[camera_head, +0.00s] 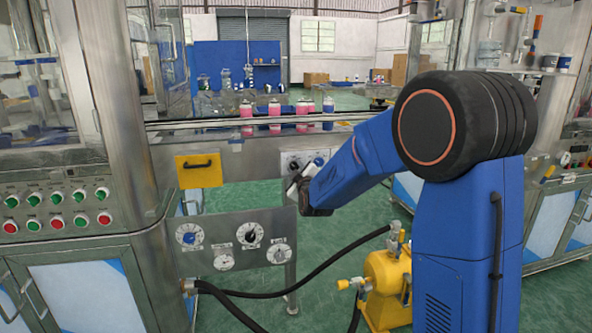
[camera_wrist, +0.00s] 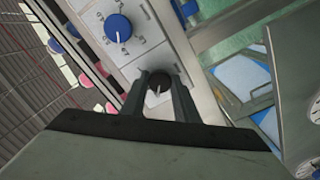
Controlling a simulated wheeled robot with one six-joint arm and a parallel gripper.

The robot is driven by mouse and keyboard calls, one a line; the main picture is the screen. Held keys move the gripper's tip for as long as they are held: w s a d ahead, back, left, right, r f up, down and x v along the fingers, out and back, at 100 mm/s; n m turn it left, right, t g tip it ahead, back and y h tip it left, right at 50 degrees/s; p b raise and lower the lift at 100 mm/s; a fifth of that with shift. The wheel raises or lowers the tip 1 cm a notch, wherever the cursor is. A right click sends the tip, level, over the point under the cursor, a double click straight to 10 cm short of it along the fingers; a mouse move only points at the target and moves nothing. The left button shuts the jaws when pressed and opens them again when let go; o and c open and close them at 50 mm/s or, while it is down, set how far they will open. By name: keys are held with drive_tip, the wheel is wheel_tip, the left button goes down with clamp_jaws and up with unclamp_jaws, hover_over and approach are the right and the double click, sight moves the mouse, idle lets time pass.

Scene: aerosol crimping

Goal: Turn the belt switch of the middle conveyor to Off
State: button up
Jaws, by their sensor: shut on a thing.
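The belt switch, a black round knob with a white pointer (camera_wrist: 160,84), sits on a light grey control panel (camera_wrist: 150,52) below the middle conveyor (camera_head: 235,136). In the wrist view my gripper (camera_wrist: 161,78) has one finger on each side of the knob and is shut on it. The pointer faces back toward my gripper's palm; the scale around it is mostly hidden by the fingers. In the head view my gripper (camera_head: 294,186) is at the panel (camera_head: 285,162), and my blue arm hides part of the panel.
A blue dial (camera_wrist: 118,27) sits beside the black knob on the same panel. Containers with pink liquid (camera_head: 274,112) stand on the conveyor. A lower panel (camera_head: 218,226) carries several dials. A yellow pump (camera_head: 383,272) with black hoses stands on the green floor.

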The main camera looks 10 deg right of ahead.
drive_tip(key=o, duration=1.1)
drive_tip(key=shift+c, duration=0.2)
drive_tip(key=s, duration=1.7)
drive_tip(key=shift+s, duration=0.2)
